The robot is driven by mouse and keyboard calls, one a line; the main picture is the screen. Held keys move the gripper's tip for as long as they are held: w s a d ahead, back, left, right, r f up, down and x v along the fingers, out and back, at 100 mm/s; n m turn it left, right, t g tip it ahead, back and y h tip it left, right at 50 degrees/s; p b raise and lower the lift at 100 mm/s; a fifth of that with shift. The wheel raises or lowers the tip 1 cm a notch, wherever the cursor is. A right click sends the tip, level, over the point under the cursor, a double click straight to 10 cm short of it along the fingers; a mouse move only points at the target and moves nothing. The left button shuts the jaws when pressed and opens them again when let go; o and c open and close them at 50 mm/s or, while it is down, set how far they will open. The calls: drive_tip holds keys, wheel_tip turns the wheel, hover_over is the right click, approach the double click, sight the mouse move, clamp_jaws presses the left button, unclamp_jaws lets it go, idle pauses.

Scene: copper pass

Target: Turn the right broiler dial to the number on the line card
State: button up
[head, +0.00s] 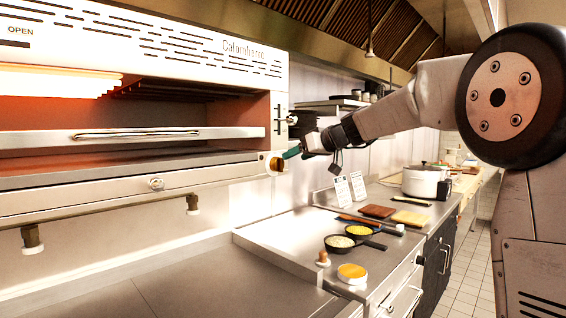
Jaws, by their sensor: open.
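The broiler (215,180) is a large steel unit at the left with a glowing red opening. Its right dial (277,164) is a small round brass-coloured knob at the right end of the front. The dial's setting is too small to read. My gripper (291,153) is open, with a green fingertip close beside the dial at its upper right. I cannot tell whether it touches. Two white cards (344,190) (358,186) stand on the counter below my arm. Their print is too small to read, and I cannot tell which is the line card.
Another round knob (156,183) sits on the broiler's front. On the counter are two small pans (340,243) (358,231), an orange-topped round dish (352,273), a wooden-handled item (323,258), boards (378,211) and a white pot (423,181). The steel surface at front left is clear.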

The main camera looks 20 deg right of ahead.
sight(282, 161)
drive_tip(key=shift+n, duration=0.6)
drive_tip(key=x, duration=0.8)
drive_tip(key=shift+w+d+r, duration=0.2)
drive_tip(key=shift+d+r, duration=0.05)
drive_tip(key=c, duration=1)
